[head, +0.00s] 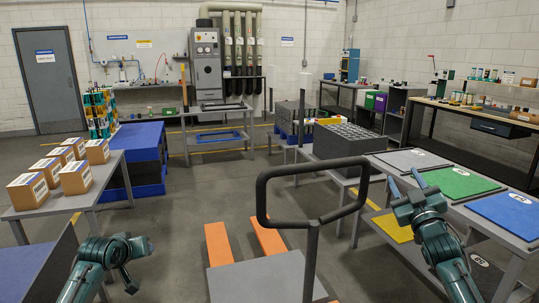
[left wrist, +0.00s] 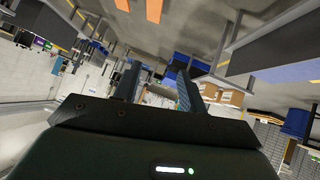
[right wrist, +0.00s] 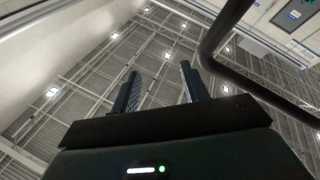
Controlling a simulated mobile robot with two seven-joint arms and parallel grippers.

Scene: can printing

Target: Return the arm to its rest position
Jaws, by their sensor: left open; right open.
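My right gripper (head: 404,184) is raised at the right of the head view, in front of the table with coloured mats. Its two fingers stand apart with nothing between them, as the right wrist view (right wrist: 160,78) also shows, against the ceiling. My left arm is low at the lower left of the head view, and its fingers are hard to make out there. In the left wrist view my left gripper (left wrist: 157,88) has its fingers apart and empty.
A dark handlebar (head: 312,245) rises in the middle foreground. A table with grey, green (head: 460,183) and blue (head: 507,214) mats is at right. Cardboard boxes (head: 76,178) stand on a table at left. A grey crate (head: 348,142) of cans is behind. Open floor lies between.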

